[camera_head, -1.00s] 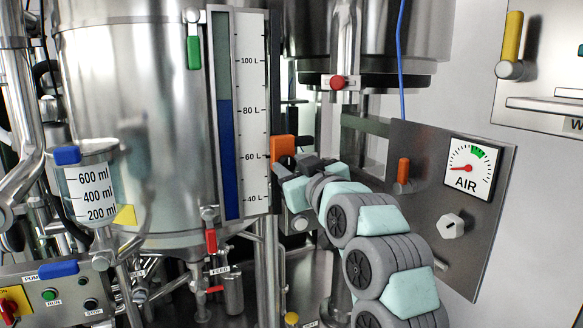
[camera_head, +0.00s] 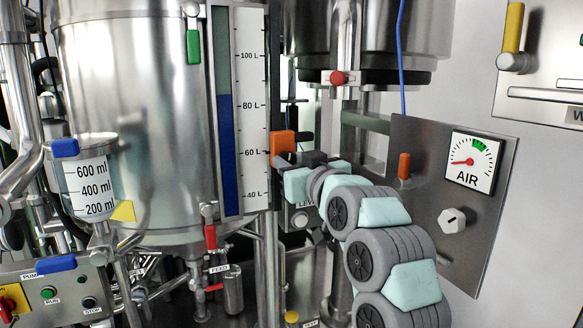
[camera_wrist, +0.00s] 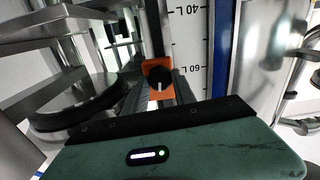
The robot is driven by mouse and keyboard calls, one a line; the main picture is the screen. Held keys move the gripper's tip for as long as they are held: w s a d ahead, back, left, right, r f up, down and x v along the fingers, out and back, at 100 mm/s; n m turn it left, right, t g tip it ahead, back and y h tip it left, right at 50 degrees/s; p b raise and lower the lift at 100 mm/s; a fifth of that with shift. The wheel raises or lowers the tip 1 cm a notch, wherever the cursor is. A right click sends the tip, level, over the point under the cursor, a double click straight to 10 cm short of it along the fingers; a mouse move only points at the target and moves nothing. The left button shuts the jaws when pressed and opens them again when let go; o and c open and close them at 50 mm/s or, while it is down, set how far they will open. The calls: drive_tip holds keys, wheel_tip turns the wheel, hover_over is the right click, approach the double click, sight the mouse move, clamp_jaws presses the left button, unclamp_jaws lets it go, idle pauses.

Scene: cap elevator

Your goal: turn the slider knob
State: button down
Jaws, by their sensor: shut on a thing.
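The slider knob is black on an orange slider block (camera_head: 283,143), just right of the level scale near its 60 L mark. In the wrist view the round black knob (camera_wrist: 160,82) has a pale line on its face, roughly vertical, with the orange around it. My gripper (camera_head: 291,161) is at the block, its fingers on the knob. In the wrist view my gripper (camera_wrist: 162,92) has its fingers on both sides of the knob, shut on it. In the head view the gripper hides the knob's face.
The level scale (camera_head: 249,110) with its blue column stands close on the left. A steel panel (camera_head: 425,185) with an AIR gauge (camera_head: 473,162), an orange lever (camera_head: 404,166) and a white knob (camera_head: 452,222) is close on the right. A blue hose (camera_head: 401,60) hangs behind.

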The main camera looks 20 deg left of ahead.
drive_tip(key=m+b, duration=0.1)
drive_tip(key=m, duration=0.7)
drive_tip(key=m+p, duration=0.2)
drive_tip(key=m, duration=0.1)
drive_tip(key=m+p, duration=0.1)
drive_tip(key=shift+r, duration=0.25)
drive_tip(key=m+p, duration=0.2)
drive_tip(key=m, duration=0.1)
drive_tip(key=shift+f+m+p, duration=0.15)
drive_tip(key=shift+m+p, duration=0.35)
drive_tip(key=shift+p, duration=0.2)
drive_tip(key=shift+f, duration=0.1)
drive_tip(key=c, duration=1)
unclamp_jaws()
